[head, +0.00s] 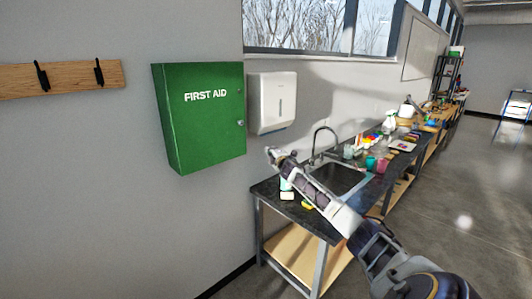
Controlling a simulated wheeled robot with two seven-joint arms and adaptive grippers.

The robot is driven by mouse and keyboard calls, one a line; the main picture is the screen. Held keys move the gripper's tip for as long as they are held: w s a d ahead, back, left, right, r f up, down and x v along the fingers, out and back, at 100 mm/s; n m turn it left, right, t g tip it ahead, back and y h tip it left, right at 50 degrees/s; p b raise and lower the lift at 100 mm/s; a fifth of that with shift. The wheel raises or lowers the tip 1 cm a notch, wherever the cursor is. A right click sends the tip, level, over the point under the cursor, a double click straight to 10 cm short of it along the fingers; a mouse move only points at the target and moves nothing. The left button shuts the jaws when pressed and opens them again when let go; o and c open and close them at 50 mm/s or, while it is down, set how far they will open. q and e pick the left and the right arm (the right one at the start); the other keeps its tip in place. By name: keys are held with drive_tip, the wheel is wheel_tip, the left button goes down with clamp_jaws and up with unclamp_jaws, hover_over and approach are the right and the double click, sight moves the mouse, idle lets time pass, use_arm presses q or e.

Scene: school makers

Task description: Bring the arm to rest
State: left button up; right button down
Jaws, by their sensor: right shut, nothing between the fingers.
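My right arm comes in from the bottom right and reaches up and left over the near end of the sink counter. My right gripper (274,155) is at its far end, shut and empty, in front of the wall below the white dispenser. It is to the right of the green first aid cabinet (200,120) and apart from it. The cabinet's door looks shut. My left gripper is not in view.
A dark counter (272,192) with a sink (340,178) and a faucet (325,135) stands under my right arm. A white dispenser (272,103) hangs on the wall. Cups and bottles (390,122) stand farther along. A wooden hook rail (62,78) is at left.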

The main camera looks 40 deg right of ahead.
drive_tip(key=shift+s+d, duration=0.2)
drive_tip(key=shift+d, duration=0.05)
idle(0.4)
drive_tip(key=shift+m, duration=0.3)
